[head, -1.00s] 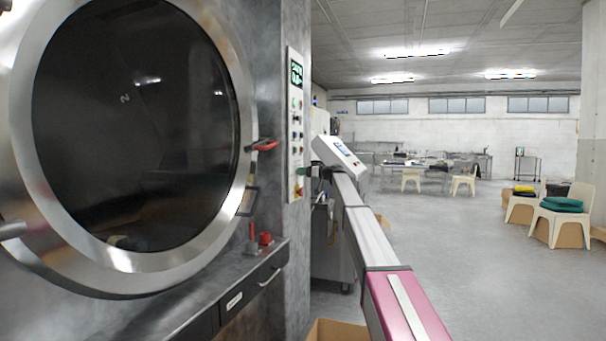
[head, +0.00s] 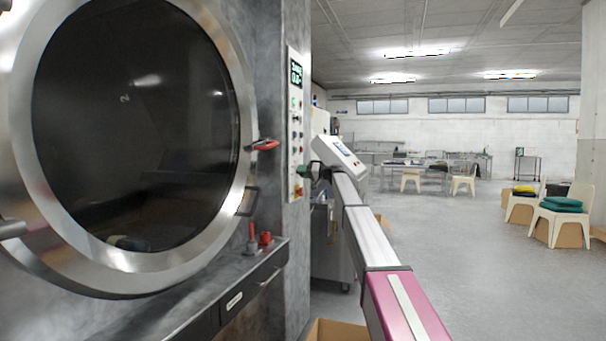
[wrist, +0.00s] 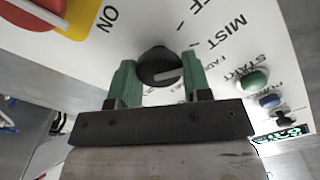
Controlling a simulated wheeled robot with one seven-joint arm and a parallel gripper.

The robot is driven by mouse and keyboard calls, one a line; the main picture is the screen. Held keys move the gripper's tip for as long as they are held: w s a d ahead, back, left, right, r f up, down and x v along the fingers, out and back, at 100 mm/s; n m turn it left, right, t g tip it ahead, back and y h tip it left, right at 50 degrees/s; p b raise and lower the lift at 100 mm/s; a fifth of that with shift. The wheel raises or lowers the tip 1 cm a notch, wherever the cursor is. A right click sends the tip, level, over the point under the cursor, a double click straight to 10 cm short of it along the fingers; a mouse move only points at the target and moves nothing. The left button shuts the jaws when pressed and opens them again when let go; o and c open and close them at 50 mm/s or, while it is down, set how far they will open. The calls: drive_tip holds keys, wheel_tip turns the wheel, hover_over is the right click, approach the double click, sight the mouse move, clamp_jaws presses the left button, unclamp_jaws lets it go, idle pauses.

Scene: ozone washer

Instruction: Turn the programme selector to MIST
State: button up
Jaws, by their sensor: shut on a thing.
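The programme selector (wrist: 157,66) is a round black knob with a pale pointer bar, in the middle of the wrist view. The bar points to the right; its end lies close to my right finger. The MIST label (wrist: 222,32) is printed on the white panel above and right of the knob. My gripper (wrist: 157,75) has its two green fingers on either side of the knob, shut on it. In the head view my gripper (head: 306,172) reaches the lower part of the control panel (head: 293,150). The knob cannot be made out there.
A red and yellow switch (wrist: 60,14) marked ON is left of the knob. A green START button (wrist: 252,79), a blue button (wrist: 269,101) and a lit display (wrist: 283,135) lie to the right. The washer's round door (head: 140,130) is left of the panel.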

idle(0.3)
drive_tip(key=o, duration=0.9)
drive_tip(key=shift+d, duration=0.15)
drive_tip(key=v, duration=1)
drive_tip(key=shift+s+d, duration=0.15)
drive_tip(key=shift+d, duration=0.15)
